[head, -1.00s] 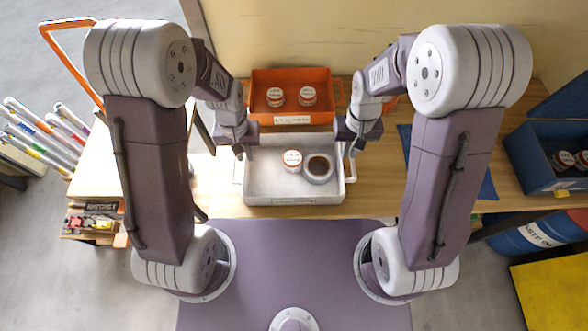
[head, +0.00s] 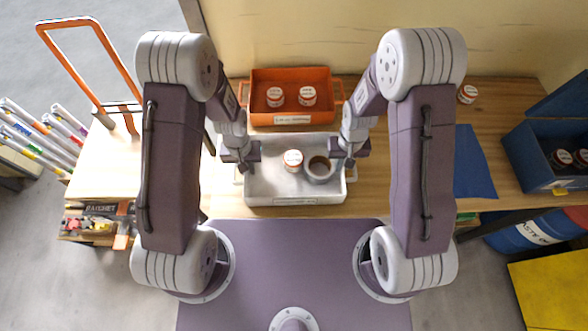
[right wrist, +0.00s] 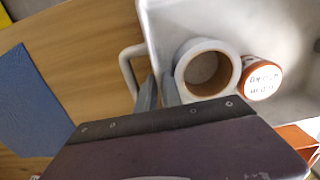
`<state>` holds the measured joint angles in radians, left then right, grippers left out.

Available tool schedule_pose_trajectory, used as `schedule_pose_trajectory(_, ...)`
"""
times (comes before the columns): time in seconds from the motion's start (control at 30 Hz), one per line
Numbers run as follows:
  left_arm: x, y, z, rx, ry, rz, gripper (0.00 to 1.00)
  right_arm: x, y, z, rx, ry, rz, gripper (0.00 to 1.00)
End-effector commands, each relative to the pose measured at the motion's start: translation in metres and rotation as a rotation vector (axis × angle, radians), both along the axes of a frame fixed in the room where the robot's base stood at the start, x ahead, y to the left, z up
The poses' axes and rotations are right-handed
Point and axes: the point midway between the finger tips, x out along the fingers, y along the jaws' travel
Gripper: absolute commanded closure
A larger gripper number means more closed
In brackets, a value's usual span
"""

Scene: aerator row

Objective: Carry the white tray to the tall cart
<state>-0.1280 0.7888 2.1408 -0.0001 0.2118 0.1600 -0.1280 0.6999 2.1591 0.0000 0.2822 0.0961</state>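The white tray (head: 256,196) rests on the wooden bench with a loop handle at each short end. It holds a white jar with a red-brown band (head: 293,160) and a white ring-shaped roll or cup with a brown inside (head: 320,169). My left gripper (head: 243,166) is at the tray's left end; its fingertips are too small to read. My right gripper (head: 347,163) is at the right end. In the right wrist view, its fingers (right wrist: 158,92) stand by the tray's end wall, beside the right handle (right wrist: 124,62). Whether they press on it is unclear.
An orange bin (head: 291,119) with two jars stands right behind the tray. A blue sheet (head: 474,165) lies to the right, with a jar (head: 467,93) behind it. A blue bin (head: 540,178) is further right. An orange-handled cart (head: 112,165) stands at the left.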

Motion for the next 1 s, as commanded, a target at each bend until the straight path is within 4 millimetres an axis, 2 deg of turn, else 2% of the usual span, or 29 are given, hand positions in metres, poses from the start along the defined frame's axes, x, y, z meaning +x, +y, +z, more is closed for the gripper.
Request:
schedule_pose_trajectory(0.03,0.0000,0.0000,0.0001,0.000,0.000,0.000,0.93,0.0000,0.0000,0.0001,0.000,0.000,0.000,0.98)
schedule_pose_trajectory(0.07,0.0000,0.0000,0.0001,0.000,0.000,0.000,1.00,0.0000,0.0000,0.0001,0.000,0.000,0.000,1.00)
schedule_pose_trajectory(1.0,-0.0001,0.0000,0.0004,0.000,0.000,0.000,1.00,0.0000,0.0001,0.0006,0.000,0.000,0.000,1.00)
